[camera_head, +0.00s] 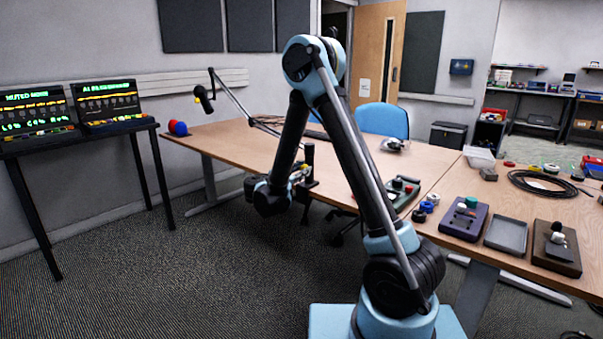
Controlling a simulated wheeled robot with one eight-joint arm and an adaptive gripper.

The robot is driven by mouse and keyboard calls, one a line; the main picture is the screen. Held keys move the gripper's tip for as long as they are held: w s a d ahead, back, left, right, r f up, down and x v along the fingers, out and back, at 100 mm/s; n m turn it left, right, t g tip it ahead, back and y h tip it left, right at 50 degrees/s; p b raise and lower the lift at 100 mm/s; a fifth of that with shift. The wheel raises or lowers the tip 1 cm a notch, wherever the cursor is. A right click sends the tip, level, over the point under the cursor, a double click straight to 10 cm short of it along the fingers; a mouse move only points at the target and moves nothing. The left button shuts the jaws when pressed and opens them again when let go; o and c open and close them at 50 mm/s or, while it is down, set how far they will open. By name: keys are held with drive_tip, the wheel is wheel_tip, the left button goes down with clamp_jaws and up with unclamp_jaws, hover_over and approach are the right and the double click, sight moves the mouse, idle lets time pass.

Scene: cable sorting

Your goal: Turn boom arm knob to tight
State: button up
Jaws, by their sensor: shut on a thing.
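The boom arm (232,98) rises over the far left part of the wooden desk, with a black microphone (204,98) hanging from its upper end. Its lower link runs right towards a black upright post (309,156) at the desk's front edge. My gripper (302,173) is at this post, low beside its clamp. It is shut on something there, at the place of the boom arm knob. The knob itself is hidden by the fingers and too small to make out, so its setting cannot be read.
The wooden desk (225,137) carries red and blue balls (178,128) at its left end. A blue chair (382,121) stands behind it. At right are a purple control box (464,217), a grey tray (507,235), a brown joystick box (556,248) and coiled cable (540,182). Carpet in front is clear.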

drive_tip(key=m, duration=0.7)
drive_tip(key=shift+f, duration=0.1)
drive_tip(key=m, duration=0.6)
drive_tip(key=shift+s+d+f, duration=0.1)
drive_tip(key=shift+s+d, duration=0.05)
drive_tip(key=shift+m, duration=0.4)
drive_tip(key=o, duration=1.1)
drive_tip(key=v, duration=1.2)
